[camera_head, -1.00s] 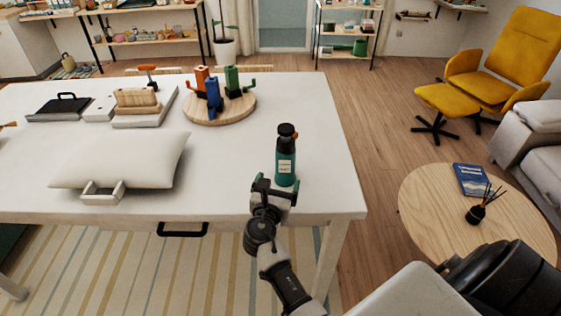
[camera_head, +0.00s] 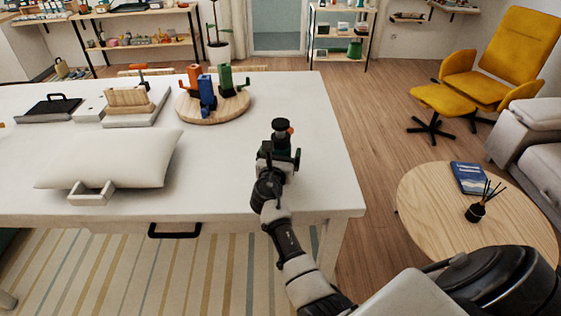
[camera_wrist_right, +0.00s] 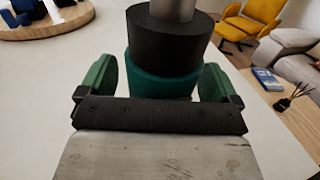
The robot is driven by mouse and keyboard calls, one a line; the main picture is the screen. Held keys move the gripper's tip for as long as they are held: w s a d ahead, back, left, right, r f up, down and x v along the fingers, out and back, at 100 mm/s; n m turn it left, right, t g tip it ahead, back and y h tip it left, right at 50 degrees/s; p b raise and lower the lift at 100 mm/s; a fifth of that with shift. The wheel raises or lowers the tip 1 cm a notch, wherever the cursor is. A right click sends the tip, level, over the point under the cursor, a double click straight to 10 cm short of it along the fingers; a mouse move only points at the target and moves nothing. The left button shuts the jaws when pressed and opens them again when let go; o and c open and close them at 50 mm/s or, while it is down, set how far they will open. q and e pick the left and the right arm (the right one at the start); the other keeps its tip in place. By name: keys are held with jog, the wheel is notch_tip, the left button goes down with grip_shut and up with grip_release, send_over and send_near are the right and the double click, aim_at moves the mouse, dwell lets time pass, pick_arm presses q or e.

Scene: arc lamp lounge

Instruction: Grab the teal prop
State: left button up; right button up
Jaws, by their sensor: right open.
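In the right wrist view the teal body (camera_wrist_right: 160,80) stands between the two green finger pads, with a gap visible at the left pad (camera_wrist_right: 100,80); contact at the right pad is unclear. My left gripper is not in view.
A round wooden board (camera_head: 212,110) with orange, blue and green props stands farther back. A white cushion (camera_head: 110,158) lies to the left. A round wooden side table (camera_head: 430,205) stands to the right. The tabletop around the bottle is clear.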

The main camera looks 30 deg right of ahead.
jog(key=shift+r, duration=0.1)
jog(key=c, duration=1.2)
jog(key=shift+c, duration=1.3)
jog(key=shift+r, duration=0.15)
